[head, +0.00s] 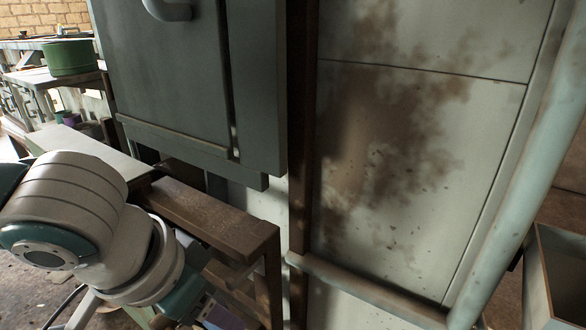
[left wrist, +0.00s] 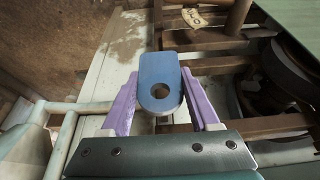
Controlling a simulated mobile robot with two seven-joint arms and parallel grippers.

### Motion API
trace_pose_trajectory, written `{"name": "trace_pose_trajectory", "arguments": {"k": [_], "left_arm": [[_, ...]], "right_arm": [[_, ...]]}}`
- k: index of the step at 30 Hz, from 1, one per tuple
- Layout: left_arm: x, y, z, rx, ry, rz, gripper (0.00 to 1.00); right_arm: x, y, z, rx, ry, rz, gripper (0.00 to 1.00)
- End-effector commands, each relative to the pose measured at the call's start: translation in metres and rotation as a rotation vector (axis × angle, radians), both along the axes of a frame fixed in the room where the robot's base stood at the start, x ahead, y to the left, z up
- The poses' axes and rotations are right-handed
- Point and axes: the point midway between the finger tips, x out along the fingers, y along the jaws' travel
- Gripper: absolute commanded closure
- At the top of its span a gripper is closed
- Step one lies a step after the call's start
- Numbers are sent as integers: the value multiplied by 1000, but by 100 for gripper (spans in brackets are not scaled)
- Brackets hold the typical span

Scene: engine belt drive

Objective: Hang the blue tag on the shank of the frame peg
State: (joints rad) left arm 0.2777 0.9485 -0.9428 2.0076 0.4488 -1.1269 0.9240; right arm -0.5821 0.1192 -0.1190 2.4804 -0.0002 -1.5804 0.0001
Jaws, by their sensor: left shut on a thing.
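The blue tag (left wrist: 159,74) is a flat plate with a rounded end and one round hole, seen in the left wrist view. My left gripper (left wrist: 160,88) is shut on it, with a purple finger at each side. In the head view my left arm reaches in from the left, and only a bit of purple finger (head: 222,318) shows at the bottom edge; the tag cannot be made out there. A rusty brown frame (head: 205,212) stands just beyond the arm. I cannot clearly pick out the frame peg in either view. My right gripper is not in view.
A dark grey cabinet (head: 165,75) and a stained pale panel (head: 420,150) stand behind the frame. A green round container (head: 70,58) sits at the far left. In the left wrist view, brown bars and a pale lettered label (left wrist: 189,17) lie beyond the tag.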

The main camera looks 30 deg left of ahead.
Motion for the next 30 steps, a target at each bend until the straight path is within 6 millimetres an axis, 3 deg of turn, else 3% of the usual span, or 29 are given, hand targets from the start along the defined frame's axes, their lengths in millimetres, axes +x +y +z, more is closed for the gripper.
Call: {"name": "trace_pose_trajectory", "arguments": {"k": [22, 30], "left_arm": [[50, -4, -5, 0, -2, 0, 91], [61, -6, -2, -2, 1, -1, 91]], "right_arm": [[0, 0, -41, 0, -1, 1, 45], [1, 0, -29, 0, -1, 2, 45]]}}
